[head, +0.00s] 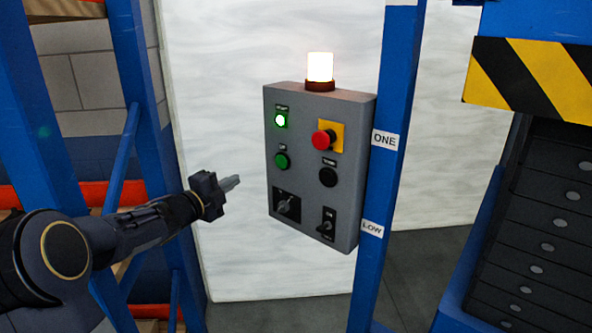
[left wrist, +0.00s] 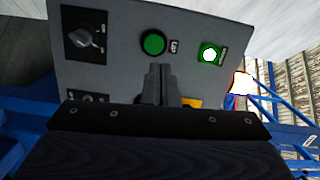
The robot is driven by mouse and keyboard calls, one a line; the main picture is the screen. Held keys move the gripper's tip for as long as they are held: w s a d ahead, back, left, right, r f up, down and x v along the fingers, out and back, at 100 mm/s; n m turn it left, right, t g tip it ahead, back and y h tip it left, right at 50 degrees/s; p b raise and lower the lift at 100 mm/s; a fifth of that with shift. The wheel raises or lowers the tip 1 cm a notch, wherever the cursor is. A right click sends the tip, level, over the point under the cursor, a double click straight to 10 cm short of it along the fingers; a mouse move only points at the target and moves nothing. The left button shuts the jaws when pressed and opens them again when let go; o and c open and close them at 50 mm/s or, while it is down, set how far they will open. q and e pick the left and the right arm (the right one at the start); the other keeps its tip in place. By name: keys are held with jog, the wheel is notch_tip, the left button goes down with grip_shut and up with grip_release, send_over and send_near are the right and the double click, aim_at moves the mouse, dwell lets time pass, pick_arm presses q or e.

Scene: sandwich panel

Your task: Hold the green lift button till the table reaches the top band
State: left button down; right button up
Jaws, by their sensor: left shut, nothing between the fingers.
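A grey control box (head: 312,165) carries a green button (head: 282,160) on its left side, below a lit green lamp (head: 281,120). In the left wrist view the green button (left wrist: 153,43) sits just beyond the fingertips, with the lit lamp (left wrist: 209,54) to its right. My left gripper (head: 232,182) is shut and empty, left of the box and a little lower than the button, with a visible gap in the head view. In the left wrist view its fingers (left wrist: 160,72) point toward the button. My right gripper is out of view. I cannot identify a top band.
The box also has a red mushroom button (head: 323,139), a black button (head: 328,177) and two switches below. A lit beacon (head: 320,68) stands on top. The blue post (head: 385,200) bears ONE and LOW labels. A striped blue structure (head: 530,75) is at right.

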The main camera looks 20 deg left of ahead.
aim_at(281, 163)
pick_arm(q)
jog(key=shift+w+d+f+m+h, duration=0.25)
jog(key=shift+f+m+h, duration=0.1)
jog(key=shift+m+h, duration=0.25)
jog(key=shift+w+d+f+m+h, duration=0.2)
jog(key=shift+d+f+m+h, duration=0.1)
jog(key=shift+m+h, duration=0.25)
jog(key=shift+w, duration=0.15)
jog(key=p+x, duration=0.1)
jog(key=x, duration=0.5)
jog(key=p+x, duration=0.2)
jog(key=x, duration=0.5)
jog(key=shift+w+f, duration=0.15)
jog(key=shift+w, duration=0.2)
